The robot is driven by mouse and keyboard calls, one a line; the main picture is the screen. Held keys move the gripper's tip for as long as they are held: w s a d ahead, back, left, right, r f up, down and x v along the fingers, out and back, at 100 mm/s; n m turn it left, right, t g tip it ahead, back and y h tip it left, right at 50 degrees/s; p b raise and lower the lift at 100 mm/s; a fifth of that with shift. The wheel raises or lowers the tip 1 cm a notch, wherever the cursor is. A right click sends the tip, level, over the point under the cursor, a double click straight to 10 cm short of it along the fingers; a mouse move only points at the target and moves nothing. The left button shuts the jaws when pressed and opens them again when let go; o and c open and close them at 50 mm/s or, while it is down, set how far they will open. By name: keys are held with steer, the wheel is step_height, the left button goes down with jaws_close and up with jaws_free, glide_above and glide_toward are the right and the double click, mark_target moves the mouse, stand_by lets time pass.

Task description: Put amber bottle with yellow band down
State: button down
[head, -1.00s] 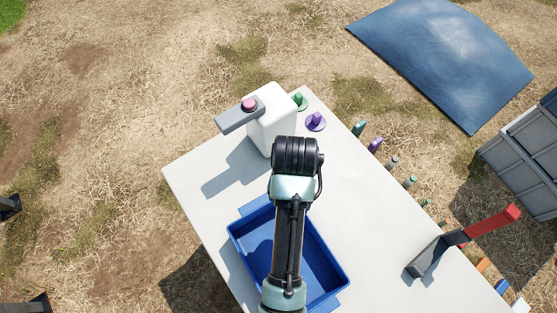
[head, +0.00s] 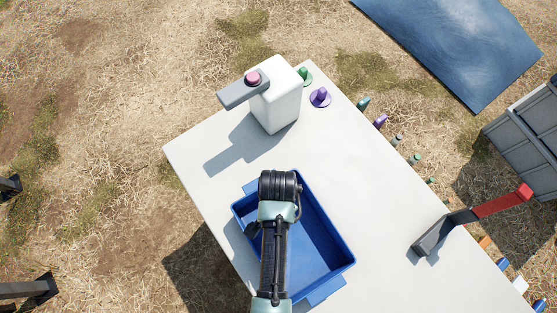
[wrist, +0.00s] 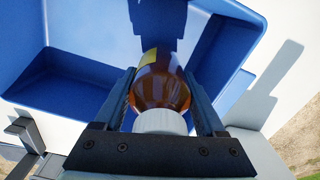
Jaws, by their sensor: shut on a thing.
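The amber bottle (wrist: 165,92) has a white cap and a yellow band, part of which shows at its upper left in the wrist view. My gripper (wrist: 159,100) is shut on it, with one finger on each side. The blue tray (wrist: 75,75) lies beyond the bottle in the wrist view. I cannot tell how far the bottle is above the tray floor. In the head view the same blue tray (head: 322,245) sits on the white table, and my arm covers its left part. The bottle is hidden behind my arm there.
A red-handled tool (head: 470,220) is at the right. Table between is clear.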

steer(key=shift+f, duration=0.85)
